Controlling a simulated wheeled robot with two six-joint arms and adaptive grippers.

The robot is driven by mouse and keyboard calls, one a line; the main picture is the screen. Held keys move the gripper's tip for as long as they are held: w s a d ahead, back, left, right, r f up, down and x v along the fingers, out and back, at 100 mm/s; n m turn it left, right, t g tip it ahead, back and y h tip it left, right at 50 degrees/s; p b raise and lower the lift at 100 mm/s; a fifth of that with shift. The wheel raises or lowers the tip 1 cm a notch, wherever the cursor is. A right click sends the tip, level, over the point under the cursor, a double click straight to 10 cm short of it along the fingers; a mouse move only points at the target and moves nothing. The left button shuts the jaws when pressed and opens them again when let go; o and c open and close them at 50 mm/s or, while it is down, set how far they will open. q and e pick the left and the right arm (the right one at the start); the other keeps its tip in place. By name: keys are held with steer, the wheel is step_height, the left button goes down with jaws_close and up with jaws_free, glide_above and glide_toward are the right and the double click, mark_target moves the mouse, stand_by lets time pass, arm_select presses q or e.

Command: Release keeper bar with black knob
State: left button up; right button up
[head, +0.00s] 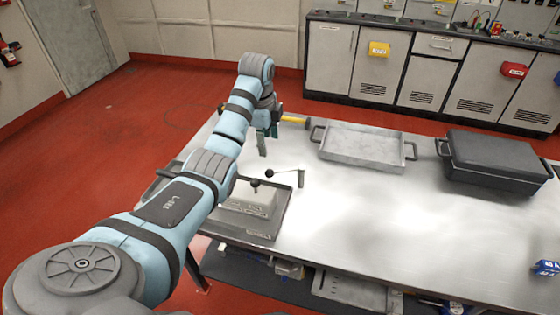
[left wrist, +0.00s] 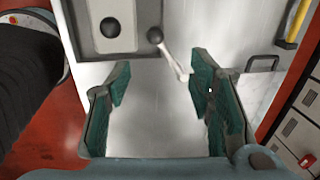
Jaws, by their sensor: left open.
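The keeper bar (head: 287,173) is a thin metal bar with a black knob (head: 269,173) at one end and a bent-down far end. It stands at the edge of a grey block (head: 245,206) on the table. A second black knob (head: 255,183) stands on the block's top. In the left wrist view the bar (left wrist: 172,60) and its knob (left wrist: 155,35) lie ahead of the jaws, the bar's far end near the right finger. My left gripper (left wrist: 160,75) is open and empty, its green pads apart; in the head view it (head: 264,142) hangs beyond the knobs. Contact cannot be told.
The block sits in a dark-rimmed tray (head: 268,238) at the table's left end. An empty grey tray (head: 362,147) and a dark lidded case (head: 495,160) stand to the right. A yellow-handled tool (head: 294,119) lies at the back. The table's middle is clear.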

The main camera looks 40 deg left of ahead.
arm_select(q)
steer(key=b, duration=0.2)
glide_above(268, 170)
steer(key=s, duration=0.1)
steer(key=f, duration=0.8)
steer(key=shift+s+d+f, duration=0.2)
steer(key=shift+d+f, duration=0.05)
steer(key=shift+d, duration=0.05)
steer(key=f, duration=0.1)
steer(key=w+f, duration=0.1)
steer(key=f, duration=0.1)
steer(key=f+b, duration=0.1)
steer(key=f, duration=0.1)
steer(key=shift+w+a+f, duration=0.15)
steer(key=shift+w+a, duration=0.05)
steer(key=shift+w, duration=0.2)
steer(key=shift+s+r, duration=0.2)
steer(key=shift+f, duration=0.1)
jaws_close()
arm_select(e)
steer(key=f, duration=0.1)
steer(key=s+f, duration=0.1)
steer(key=f, duration=0.1)
steer(key=shift+s, duration=0.1)
